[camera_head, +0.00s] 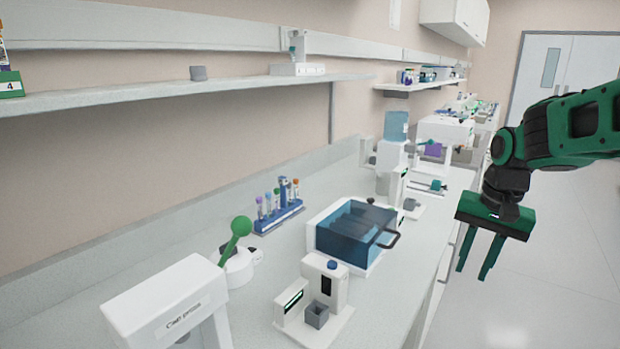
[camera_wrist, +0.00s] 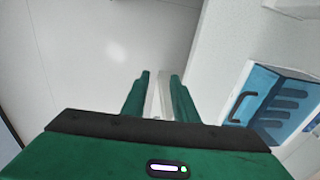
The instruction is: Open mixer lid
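The mixer (camera_head: 355,236) is a white box with a blue see-through lid (camera_head: 350,228) and a dark handle (camera_head: 385,238) at its front right. The lid lies down over the box, and dark slots show through it. In the wrist view the mixer lid (camera_wrist: 283,104) is at the right, with its handle (camera_wrist: 241,106) on the side nearer my gripper. My green gripper (camera_head: 475,268) hangs in the air over the floor, right of the bench edge and apart from the mixer. Its two fingers (camera_wrist: 160,82) are apart with nothing between them.
A tube rack (camera_head: 278,215) stands behind the mixer at left. A white device with a grey cup (camera_head: 317,316) is in front, and a cap press (camera_head: 170,305) is at near left. A water-bottle device (camera_head: 396,150) stands beyond. The floor (camera_head: 545,270) at right is clear.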

